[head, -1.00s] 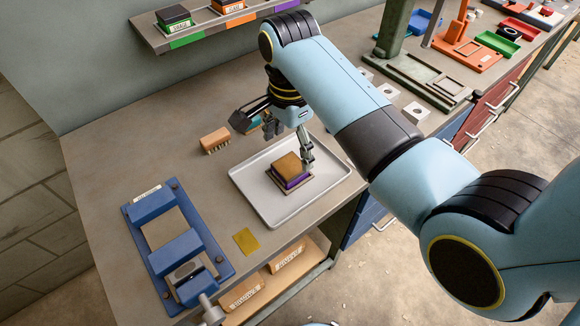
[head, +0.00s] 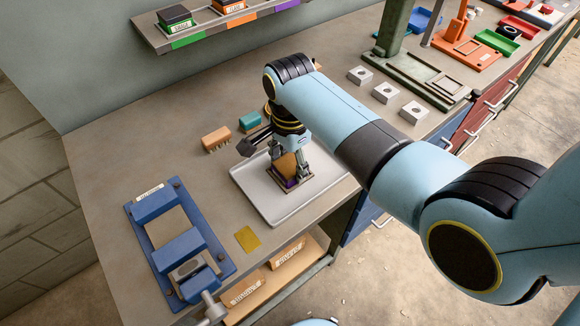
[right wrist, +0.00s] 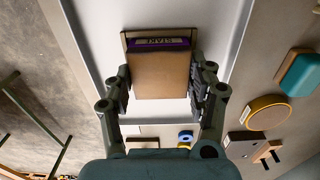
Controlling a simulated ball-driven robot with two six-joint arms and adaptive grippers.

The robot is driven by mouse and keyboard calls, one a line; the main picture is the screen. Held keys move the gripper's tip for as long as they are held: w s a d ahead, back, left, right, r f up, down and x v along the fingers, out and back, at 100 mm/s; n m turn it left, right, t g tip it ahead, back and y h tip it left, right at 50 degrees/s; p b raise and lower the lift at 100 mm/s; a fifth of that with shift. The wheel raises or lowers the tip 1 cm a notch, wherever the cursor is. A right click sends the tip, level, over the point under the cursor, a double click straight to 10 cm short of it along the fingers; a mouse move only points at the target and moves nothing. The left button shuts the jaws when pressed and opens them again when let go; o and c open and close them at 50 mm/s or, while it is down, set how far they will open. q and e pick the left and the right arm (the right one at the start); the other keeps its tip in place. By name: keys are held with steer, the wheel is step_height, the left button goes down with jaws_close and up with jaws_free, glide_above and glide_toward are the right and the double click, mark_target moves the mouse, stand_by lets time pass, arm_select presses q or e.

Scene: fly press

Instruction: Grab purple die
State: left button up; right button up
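The purple die (head: 285,171) has a tan block on top and a dark base plate, and sits on the light grey tray (head: 252,191). In the right wrist view the die (right wrist: 160,75) shows its tan face, with a purple labelled edge beyond it. My right gripper (head: 291,165) is over the tray with one finger on each side of the die. In the right wrist view the gripper (right wrist: 161,88) looks open, its fingers close beside the tan block; contact is not clear. My left gripper is not in view.
Several metal blocks (head: 385,93) and a green press (head: 415,75) stand at right.

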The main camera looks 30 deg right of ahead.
jaws_close()
steer(key=shift+w+r, duration=0.1)
steer(key=shift+r, duration=0.1)
